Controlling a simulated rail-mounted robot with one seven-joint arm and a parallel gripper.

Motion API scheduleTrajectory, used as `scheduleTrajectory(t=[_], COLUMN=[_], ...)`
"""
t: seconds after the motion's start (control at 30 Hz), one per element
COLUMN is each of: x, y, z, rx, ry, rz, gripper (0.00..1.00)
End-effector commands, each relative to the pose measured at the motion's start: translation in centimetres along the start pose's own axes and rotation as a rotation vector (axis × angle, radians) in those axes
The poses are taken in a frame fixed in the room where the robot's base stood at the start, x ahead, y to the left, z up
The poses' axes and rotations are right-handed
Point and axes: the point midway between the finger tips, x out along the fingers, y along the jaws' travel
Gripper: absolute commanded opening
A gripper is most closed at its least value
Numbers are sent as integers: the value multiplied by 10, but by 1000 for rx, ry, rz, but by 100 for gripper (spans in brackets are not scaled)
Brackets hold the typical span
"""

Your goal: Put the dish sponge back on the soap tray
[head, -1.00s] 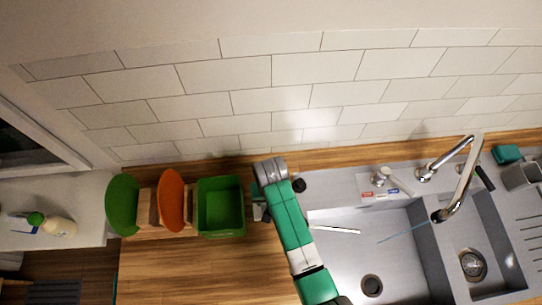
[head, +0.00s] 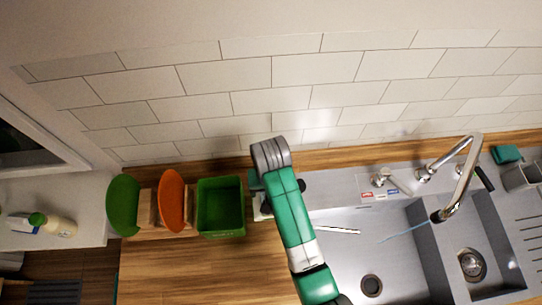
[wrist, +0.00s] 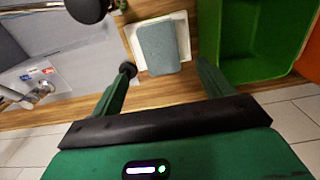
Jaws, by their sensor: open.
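The grey-blue dish sponge (wrist: 158,46) lies flat over the white soap tray (wrist: 186,30) in the wrist view. Its lower edge in the picture reaches slightly past the tray's edge. My gripper (wrist: 165,70) is open, with one finger to each side of the sponge in the picture and apart from it, nothing held. In the head view a small part of the white tray (head: 261,213) shows beside my green arm. My arm hides the sponge and the fingertips there.
A green bin (head: 221,207) stands just left of the tray, beside an orange bowl (head: 171,200) and a green bowl (head: 123,204). The sink (head: 385,270) and faucet (head: 463,180) are to the right. The wooden counter (head: 200,270) in front is clear.

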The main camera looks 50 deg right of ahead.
Motion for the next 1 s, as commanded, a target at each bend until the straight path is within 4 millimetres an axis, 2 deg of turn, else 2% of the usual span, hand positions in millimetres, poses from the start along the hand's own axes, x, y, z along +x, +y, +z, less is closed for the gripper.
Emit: scheduleTrajectory(t=[0.1, 0.17, 0.6, 0.67, 0.7, 0.77, 0.83, 0.87, 0.9, 0.97, 1.0], x=[-17, -22, -25, -30, -40, -69, -126, -156, -198, -263, -307], y=[0, 0, 0, -4, -12, -36, -78, -98, -123, -157, -177], z=[-1, -1, 0, -4, -12, -30, -54, -62, -68, -66, -58], rx=[0, 0, 0, -9, -28, -79, -163, -201, -250, -315, -354], ry=[3, 1, 1, 24, 73, 206, 434, 545, 690, 897, 1030], rz=[0, 0, 0, -6, -18, -53, -121, -156, -206, -284, -337], gripper=[79, 79, 79, 79, 79, 79, 79, 79, 79, 79, 79])
